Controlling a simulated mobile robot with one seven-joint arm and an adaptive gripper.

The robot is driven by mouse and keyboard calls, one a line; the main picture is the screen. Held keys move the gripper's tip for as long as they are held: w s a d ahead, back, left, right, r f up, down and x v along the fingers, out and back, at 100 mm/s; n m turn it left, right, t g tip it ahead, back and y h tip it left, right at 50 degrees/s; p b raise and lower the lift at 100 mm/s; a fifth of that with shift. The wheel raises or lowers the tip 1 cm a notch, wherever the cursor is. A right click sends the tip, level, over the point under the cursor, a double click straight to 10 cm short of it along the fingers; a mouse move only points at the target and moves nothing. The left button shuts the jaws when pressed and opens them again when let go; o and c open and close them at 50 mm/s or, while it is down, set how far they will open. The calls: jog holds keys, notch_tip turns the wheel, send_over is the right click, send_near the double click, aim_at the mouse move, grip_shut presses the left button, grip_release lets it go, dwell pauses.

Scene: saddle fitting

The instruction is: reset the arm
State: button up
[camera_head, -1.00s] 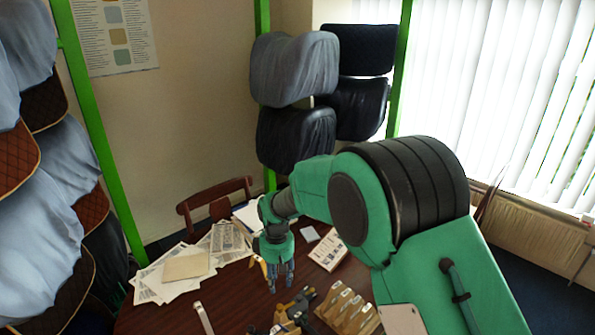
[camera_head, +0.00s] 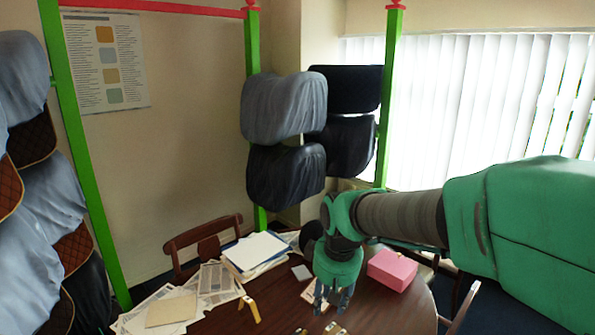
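My arm is green with a grey ribbed section and reaches in from the right edge. My gripper (camera_head: 330,305) hangs from its end over the dark wooden table (camera_head: 385,318), fingers pointing down. The fingers look spread apart, with nothing seen between them. The fingertips are near the table items at the bottom of the picture, and the height above them is hard to judge.
A pink box (camera_head: 391,270) stands right of my gripper. A paper stack (camera_head: 256,251), loose papers (camera_head: 172,308) and a yellow-handled item (camera_head: 249,308) lie to the left. A wooden chair (camera_head: 204,242) stands behind. Saddles (camera_head: 284,108) hang on green-posted racks.

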jog(key=s+d+r+m+t+b, duration=0.1)
jog(key=s+d, duration=0.5)
jog(key=s, duration=0.6)
jog(key=s+d+r+m+t+b, duration=0.1)
jog(key=s+d+m, duration=0.4)
jog(key=s, duration=0.7)
notch_tip(320, 180, up, 2)
jog(key=shift+s+d+r+m+t+h, duration=0.15)
jog(key=shift+s+d+m+t+h, duration=0.35)
jog(key=shift+d, duration=0.7)
jog(key=shift+w, duration=0.1)
jog(key=shift+c, duration=0.5)
